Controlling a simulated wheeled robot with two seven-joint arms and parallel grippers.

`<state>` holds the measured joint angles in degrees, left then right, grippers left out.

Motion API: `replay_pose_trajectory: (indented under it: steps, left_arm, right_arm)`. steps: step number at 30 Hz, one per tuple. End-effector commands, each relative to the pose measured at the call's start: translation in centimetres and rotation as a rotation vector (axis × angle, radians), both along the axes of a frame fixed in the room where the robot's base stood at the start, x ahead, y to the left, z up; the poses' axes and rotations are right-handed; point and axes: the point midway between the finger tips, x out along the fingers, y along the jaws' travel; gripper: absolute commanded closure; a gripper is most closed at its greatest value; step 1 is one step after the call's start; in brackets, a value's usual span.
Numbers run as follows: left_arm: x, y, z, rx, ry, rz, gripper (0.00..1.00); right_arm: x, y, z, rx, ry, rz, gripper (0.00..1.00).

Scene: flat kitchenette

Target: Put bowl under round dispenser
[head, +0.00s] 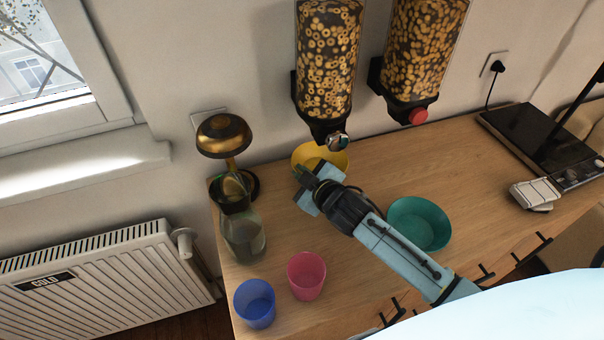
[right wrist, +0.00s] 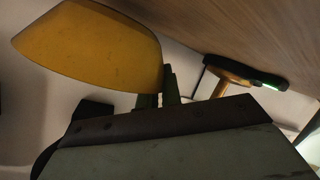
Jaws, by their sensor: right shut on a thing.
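A yellow bowl (head: 338,158) is on or just above the counter against the back wall, below the left cereal dispenser (head: 328,70), which has a round silver knob (head: 338,140). My right gripper (head: 303,180) is shut on the bowl's near left rim and hides part of it. In the right wrist view the bowl (right wrist: 90,45) fills the upper left, its rim at the fingers (right wrist: 158,98). I cannot tell whether the bowl touches the counter. A second dispenser (head: 418,50) with a red knob hangs to the right. My left gripper is not in view.
A teal bowl (head: 419,224) stands beside my right arm. A brass lamp (head: 224,137), a glass carafe (head: 243,232), a pink cup (head: 307,275) and a blue cup (head: 255,303) stand to the left.

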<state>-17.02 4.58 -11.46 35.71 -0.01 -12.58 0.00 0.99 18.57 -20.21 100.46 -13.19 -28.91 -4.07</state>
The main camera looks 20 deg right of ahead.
Motion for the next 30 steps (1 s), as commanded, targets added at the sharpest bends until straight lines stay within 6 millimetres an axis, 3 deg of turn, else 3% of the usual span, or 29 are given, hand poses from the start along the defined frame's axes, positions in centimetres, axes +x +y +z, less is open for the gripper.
replay_pose_trajectory:
  steps: [23, 27, 30]
  left_arm:
    - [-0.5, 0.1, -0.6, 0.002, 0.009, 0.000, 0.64]
    - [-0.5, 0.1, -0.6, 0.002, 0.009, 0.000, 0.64]
    - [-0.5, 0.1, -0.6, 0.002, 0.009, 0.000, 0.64]
  right_arm:
    - [0.1, 0.0, -1.2, -0.001, -0.008, 0.002, 1.00]
    - [0.0, 0.0, -1.3, 0.000, -0.006, 0.001, 0.80]
    - [0.0, 0.0, -1.3, 0.000, -0.006, 0.001, 0.72]
